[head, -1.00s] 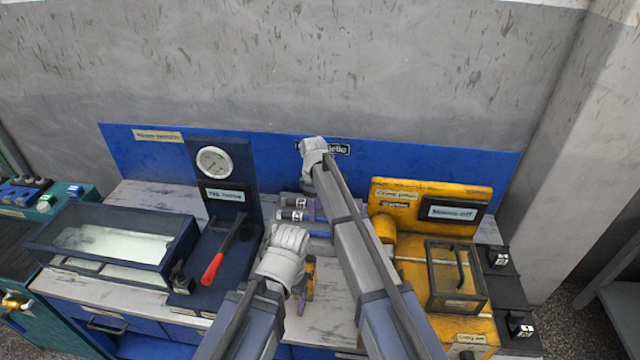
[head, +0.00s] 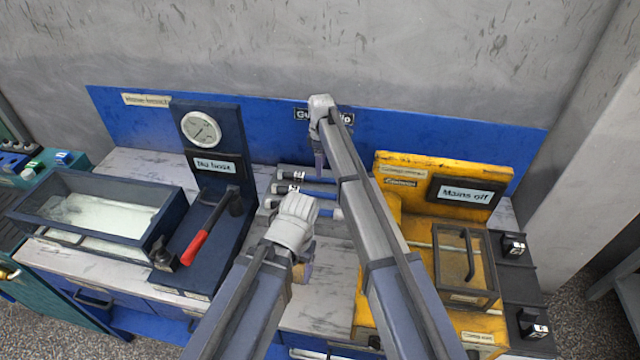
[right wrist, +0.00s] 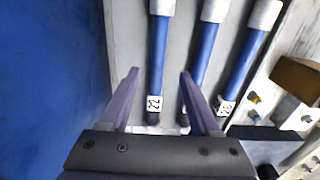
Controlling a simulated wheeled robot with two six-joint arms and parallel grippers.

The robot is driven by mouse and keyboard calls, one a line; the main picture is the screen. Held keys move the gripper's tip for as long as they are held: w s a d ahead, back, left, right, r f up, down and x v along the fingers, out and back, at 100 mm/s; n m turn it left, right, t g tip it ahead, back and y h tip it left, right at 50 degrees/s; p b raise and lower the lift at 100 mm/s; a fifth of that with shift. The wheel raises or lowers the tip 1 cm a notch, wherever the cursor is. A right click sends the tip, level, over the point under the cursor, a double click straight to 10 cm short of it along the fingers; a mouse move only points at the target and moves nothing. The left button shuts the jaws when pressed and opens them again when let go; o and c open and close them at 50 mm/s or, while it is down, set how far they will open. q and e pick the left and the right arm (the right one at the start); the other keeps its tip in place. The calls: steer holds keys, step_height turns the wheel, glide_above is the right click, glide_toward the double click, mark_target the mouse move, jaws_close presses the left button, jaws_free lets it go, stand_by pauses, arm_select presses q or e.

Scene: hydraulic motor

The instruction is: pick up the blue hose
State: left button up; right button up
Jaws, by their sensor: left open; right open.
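Several blue hoses with pale grey end sleeves and white number tags lie side by side on the bench, in the middle of the head view (head: 318,193). In the right wrist view, three show: one tagged 22 (right wrist: 158,48), a middle one (right wrist: 207,42) and a right one (right wrist: 244,62). My right gripper (right wrist: 159,74) is open and empty above them, the hose tagged 22 lying between its fingers in that picture. It also shows near the back panel in the head view (head: 319,160). My left gripper (head: 302,272) is open, in front of the hoses, its fingers partly hidden.
A yellow unit (head: 390,172) stands right. The blue back panel (head: 250,150) rises behind. Bare bench (head: 325,290) lies in front.

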steer(key=shift+f, duration=0.1)
arm_select(q)
step_height(320, 180, down, 6)
steer(key=b, duration=0.5)
steer(key=shift+r, duration=0.25)
arm_select(e)
steer(key=f, duration=0.5)
steer(key=shift+w+a+f, duration=0.15)
steer(key=shift+w+a, duration=0.05)
arm_select(q)
steer(key=shift+r, duration=0.1)
arm_select(e)
steer(key=shift+c, duration=0.2)
jaws_close()
